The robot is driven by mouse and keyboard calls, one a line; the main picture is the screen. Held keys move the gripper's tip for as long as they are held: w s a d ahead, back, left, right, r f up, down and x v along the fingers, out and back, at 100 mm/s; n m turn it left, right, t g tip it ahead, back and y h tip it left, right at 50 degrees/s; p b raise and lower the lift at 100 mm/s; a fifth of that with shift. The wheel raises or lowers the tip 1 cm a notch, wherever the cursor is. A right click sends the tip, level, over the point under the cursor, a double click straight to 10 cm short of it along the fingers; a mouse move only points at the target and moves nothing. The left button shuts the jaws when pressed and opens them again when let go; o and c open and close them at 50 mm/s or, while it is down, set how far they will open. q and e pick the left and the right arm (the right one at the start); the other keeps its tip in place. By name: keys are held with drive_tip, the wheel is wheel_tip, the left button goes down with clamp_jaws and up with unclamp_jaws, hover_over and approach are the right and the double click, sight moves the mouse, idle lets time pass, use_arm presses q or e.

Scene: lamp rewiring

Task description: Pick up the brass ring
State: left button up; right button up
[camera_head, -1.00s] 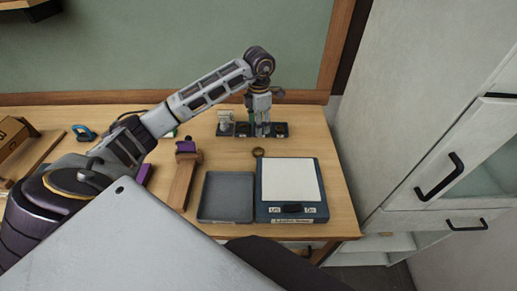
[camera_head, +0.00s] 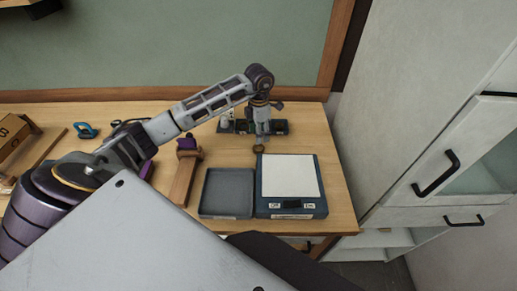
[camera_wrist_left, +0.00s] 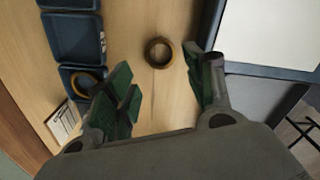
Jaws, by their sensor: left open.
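A small brass ring (camera_head: 258,149) lies flat on the wooden table, just behind the white-topped scale. In the left wrist view the brass ring (camera_wrist_left: 159,53) lies on bare wood, ahead of and between my open fingers. My left gripper (camera_head: 262,138) points down close above the ring, and its fingers (camera_wrist_left: 165,92) are apart with nothing between them. Another ring-shaped piece (camera_wrist_left: 84,82) sits in a dark compartment at the left of the wrist view. My right gripper does not show.
The scale (camera_head: 291,213) stands in front of the ring, with a grey tray (camera_head: 226,195) to its left. A row of dark compartments (camera_head: 280,127) stands behind the gripper. A wooden stand with a purple top (camera_head: 187,145) is further left. A white cabinet (camera_head: 400,110) borders the table's right.

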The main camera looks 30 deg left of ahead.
sight(258, 150)
use_arm(q)
drive_tip(key=shift+f, duration=1.4)
drive_tip(key=shift+f, duration=0.1)
drive_tip(key=shift+s+f+p, duration=0.1)
drive_tip(key=shift+f+p, duration=0.65)
drive_tip(key=shift+f, duration=0.5)
drive_tip(key=shift+a+f, duration=0.1)
drive_tip(key=shift+f, duration=1.15)
drive_tip(key=c, duration=0.7)
